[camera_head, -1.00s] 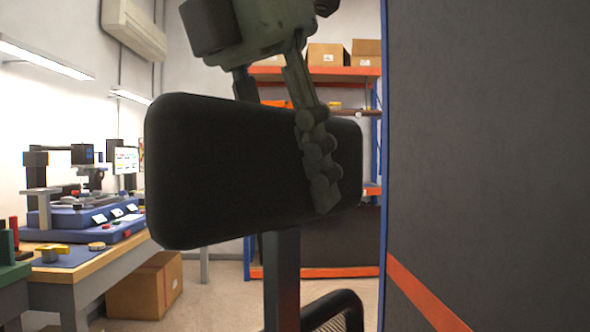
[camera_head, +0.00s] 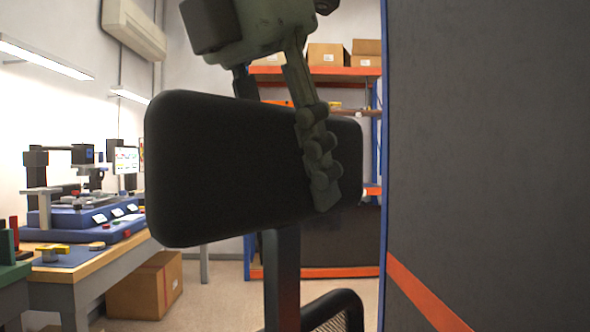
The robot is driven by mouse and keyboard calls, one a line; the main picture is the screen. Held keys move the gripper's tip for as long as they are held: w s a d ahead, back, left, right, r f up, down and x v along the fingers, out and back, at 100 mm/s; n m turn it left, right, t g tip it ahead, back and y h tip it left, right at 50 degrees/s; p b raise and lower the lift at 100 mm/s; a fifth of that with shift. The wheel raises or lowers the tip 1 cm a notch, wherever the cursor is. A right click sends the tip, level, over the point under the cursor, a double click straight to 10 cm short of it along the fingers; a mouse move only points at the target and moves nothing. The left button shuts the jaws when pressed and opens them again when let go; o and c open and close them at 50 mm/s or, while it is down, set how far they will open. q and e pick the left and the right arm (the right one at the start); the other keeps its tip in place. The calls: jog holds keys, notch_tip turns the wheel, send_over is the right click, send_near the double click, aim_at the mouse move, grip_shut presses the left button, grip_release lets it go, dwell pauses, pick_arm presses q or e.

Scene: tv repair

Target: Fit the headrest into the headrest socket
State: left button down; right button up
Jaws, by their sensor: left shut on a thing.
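The headrest (camera_head: 225,170) is a large black padded block, slightly tilted, in the middle of the head view. My left gripper (camera_head: 318,190) comes down from above and is shut on it, with one finger across its near face and the other behind it. A dark upright post (camera_head: 282,280) stands below the headrest. Whether the post belongs to the headrest or to the chair cannot be told. A black mesh chair back (camera_head: 335,312) shows at the bottom. The headrest socket cannot be made out. My right gripper is not in view.
A large dark panel (camera_head: 490,150) with an orange stripe fills the right side, close to the headrest. A workbench (camera_head: 85,280) with blue equipment stands at left. A cardboard box (camera_head: 145,288) lies on the floor. Orange shelving (camera_head: 315,271) stands behind.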

aim_at(295, 235)
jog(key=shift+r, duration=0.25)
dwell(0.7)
pick_arm(q)
jog(key=shift+f+b, duration=1.2)
jog(key=shift+f, duration=0.2)
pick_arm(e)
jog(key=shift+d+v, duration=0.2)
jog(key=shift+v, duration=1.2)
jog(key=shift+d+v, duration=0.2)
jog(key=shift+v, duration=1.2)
pick_arm(q)
jog(key=shift+f, duration=0.2)
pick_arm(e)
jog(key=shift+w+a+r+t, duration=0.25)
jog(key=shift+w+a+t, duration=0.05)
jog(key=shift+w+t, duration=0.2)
pick_arm(q)
jog(key=shift+f+b, duration=0.4)
jog(key=shift+b, duration=0.05)
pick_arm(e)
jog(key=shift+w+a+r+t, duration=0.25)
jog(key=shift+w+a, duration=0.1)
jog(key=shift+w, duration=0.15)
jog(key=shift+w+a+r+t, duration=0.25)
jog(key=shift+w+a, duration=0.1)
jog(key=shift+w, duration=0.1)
pick_arm(q)
jog(key=shift+f, duration=0.1)
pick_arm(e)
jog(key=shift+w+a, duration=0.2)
